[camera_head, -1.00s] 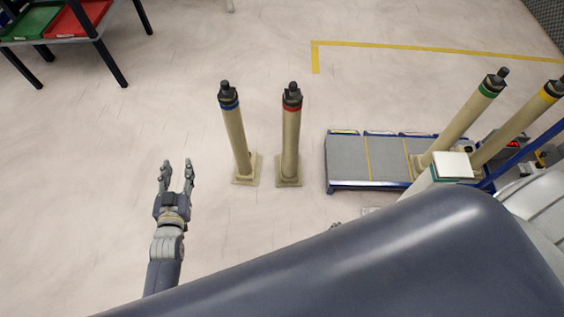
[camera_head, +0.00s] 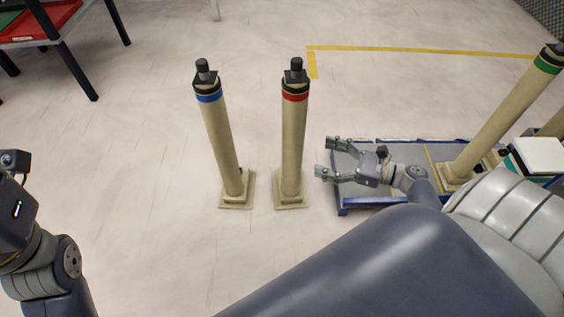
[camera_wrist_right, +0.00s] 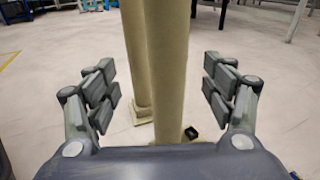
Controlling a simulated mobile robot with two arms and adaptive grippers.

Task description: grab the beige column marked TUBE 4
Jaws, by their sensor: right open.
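Several beige columns show, but no TUBE 4 marking is readable. In the head view, a blue-banded column (camera_head: 222,145) and a red-banded column (camera_head: 293,145) stand upright on square bases on the floor. A green-banded column (camera_head: 505,115) stands at the right, by the grey platform. Part of another column (camera_head: 553,124) shows at the right edge. My right gripper (camera_head: 323,157) is open, just right of the red-banded column, fingers pointing at it. In the wrist view, a near column (camera_wrist_right: 167,80) stands between the open fingers, untouched. My left gripper (camera_head: 15,200) is cut off at the left edge, fingers hidden.
The low grey platform with blue edges (camera_head: 372,202) lies under my right gripper. A white-topped box (camera_head: 540,155) is at the right. A dark rack with red and green trays (camera_head: 45,22) stands at the upper left. Floor left of the columns is clear.

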